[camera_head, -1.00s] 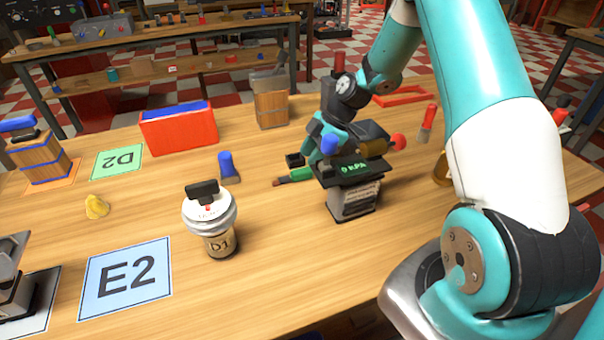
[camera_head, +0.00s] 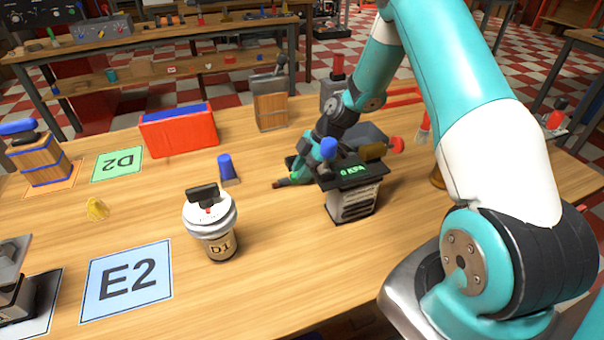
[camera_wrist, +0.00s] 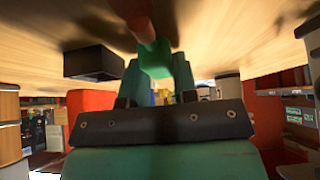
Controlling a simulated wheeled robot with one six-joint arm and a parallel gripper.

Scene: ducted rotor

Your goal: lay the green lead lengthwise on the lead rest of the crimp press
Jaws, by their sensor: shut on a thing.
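The green lead has a dark red end (camera_head: 281,183) that shows on the table in the head view, left of the KPA display box. Its rest is covered by my gripper (camera_head: 297,176). In the wrist view the lead (camera_wrist: 147,36) runs up from between the green fingers of my gripper (camera_wrist: 157,85), which are shut on it. It appears at or close to the tabletop; I cannot tell if it touches. I cannot surely pick out the crimp press or its lead rest; a grey and black device (camera_head: 14,285) is cut off at the left edge.
The KPA display box (camera_head: 352,175) stands right in front of my gripper. A black block (camera_wrist: 93,62) is close beside the lead. A blue peg (camera_head: 226,168), a white-topped D1 canister (camera_head: 211,225) and a red bin (camera_head: 180,130) stand leftward.

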